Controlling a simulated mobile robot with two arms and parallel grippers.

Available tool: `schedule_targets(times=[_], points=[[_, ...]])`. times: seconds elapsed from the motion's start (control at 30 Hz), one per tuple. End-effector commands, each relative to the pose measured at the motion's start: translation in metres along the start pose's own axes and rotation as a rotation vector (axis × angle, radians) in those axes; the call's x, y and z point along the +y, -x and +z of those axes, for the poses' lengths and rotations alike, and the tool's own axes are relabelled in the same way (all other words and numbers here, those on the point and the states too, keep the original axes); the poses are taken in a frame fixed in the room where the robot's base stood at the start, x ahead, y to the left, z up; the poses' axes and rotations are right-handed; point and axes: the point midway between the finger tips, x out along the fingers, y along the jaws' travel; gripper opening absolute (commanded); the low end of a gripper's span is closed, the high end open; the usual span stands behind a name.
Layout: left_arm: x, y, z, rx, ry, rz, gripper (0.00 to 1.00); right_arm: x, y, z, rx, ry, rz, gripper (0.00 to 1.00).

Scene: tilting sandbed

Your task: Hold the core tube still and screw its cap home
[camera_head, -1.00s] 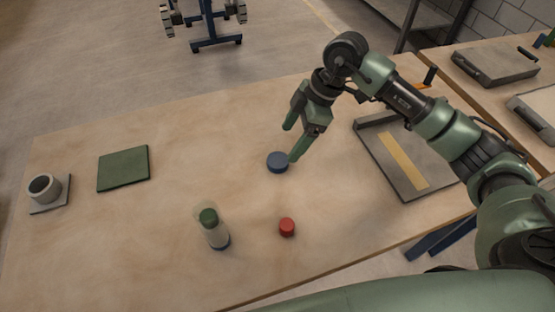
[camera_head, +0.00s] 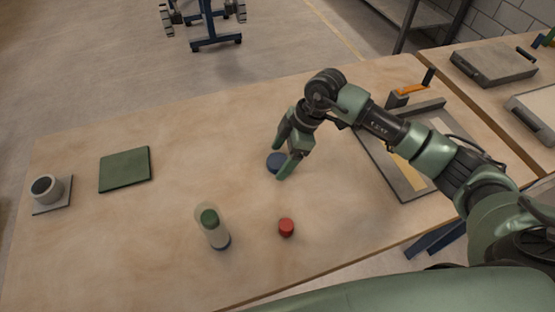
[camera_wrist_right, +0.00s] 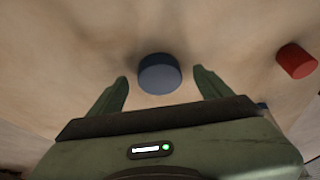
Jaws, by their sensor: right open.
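The core tube (camera_head: 217,236), clear with a green top part inside and a blue lower end, stands on the bench left of centre. A round blue cap (camera_head: 272,160) lies on the bench further back. My right gripper (camera_head: 280,161) is open over the blue cap, with a finger on either side of it. In the right wrist view the blue cap (camera_wrist_right: 159,73) sits between the two fingertips (camera_wrist_right: 160,76), with a gap on each side. A smaller red cap (camera_head: 286,227) stands right of the tube; it also shows in the wrist view (camera_wrist_right: 297,60). My left gripper is not seen.
A green mat (camera_head: 124,169) and a grey cup on a small plate (camera_head: 49,190) are at the left. A grey tray with a yellow strip (camera_head: 400,190) and an orange-handled crank (camera_head: 413,87) lie under and behind my right arm. The bench's middle left is clear.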

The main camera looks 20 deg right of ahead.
Motion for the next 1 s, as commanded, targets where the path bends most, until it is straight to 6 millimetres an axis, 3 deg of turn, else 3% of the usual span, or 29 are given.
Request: schedule_targets(times=[0.37, 0.6, 1.0], points=[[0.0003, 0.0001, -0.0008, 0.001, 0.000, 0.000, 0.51, 0.0002, -0.0029, 0.0000, 0.000, 0.000, 0.001, 0.79], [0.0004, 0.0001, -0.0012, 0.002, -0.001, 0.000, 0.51, 0.0002, -0.0027, 0.0000, 0.000, 0.000, 0.001, 0.16], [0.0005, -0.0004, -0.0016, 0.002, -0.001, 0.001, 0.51, 0.0007, 0.0042, -0.0030, 0.001, 0.001, 0.002, 0.16]])
